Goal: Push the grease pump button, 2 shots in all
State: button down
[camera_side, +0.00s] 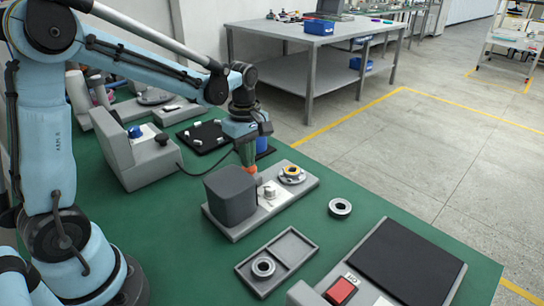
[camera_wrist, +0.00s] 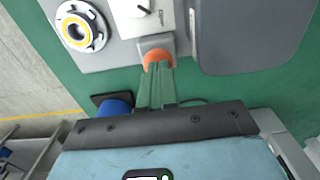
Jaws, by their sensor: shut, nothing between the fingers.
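My gripper (camera_side: 252,170) points down, its green fingers and orange tips closed together with nothing between them. In the wrist view the fingertips (camera_wrist: 157,58) are over a small grey block (camera_wrist: 155,42) at the edge of a grey base plate; whether they touch it I cannot tell. The base plate (camera_side: 240,228) carries a dark grey housing (camera_side: 231,194), a white panel with a small knob (camera_side: 269,191) and a round flange with a yellow ring (camera_side: 291,173). No pump button is clearly visible; the fingertips may hide it.
A box with a red button (camera_side: 341,290) and a black pad (camera_side: 395,262) stand at the front right. A grey tray (camera_side: 290,247) holds a ring (camera_side: 263,267). Another ring (camera_side: 340,207) lies on the green table. A grey device (camera_side: 135,157) stands behind left.

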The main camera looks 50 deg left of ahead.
aim_at(247, 171)
notch_tip(247, 171, up, 12)
dwell(0.5)
jog(key=shift+s, duration=0.1)
dwell(0.4)
jog(key=s+d+f+m+t, duration=0.1)
jog(key=s+d+m+t, duration=0.1)
jog(key=m, duration=0.3)
jog(key=s+d+f+m+t, duration=0.2)
jog(key=s+m, duration=0.2)
jog(key=m, duration=0.2)
jog(key=s+d+f+m+t, duration=0.2)
jog(key=s+m, duration=0.1)
jog(key=m, duration=0.2)
jog(key=shift+f, duration=0.2)
jog(key=shift+s+d+f+m+t, duration=0.1)
jog(key=shift+s+f+m+t, duration=0.15)
jog(key=shift+m, duration=0.25)
jog(key=shift+s+f+m+t, duration=0.1)
jog(key=shift+f+m+t, duration=0.15)
jog(key=shift+m, duration=0.25)
jog(key=shift+r, duration=0.1)
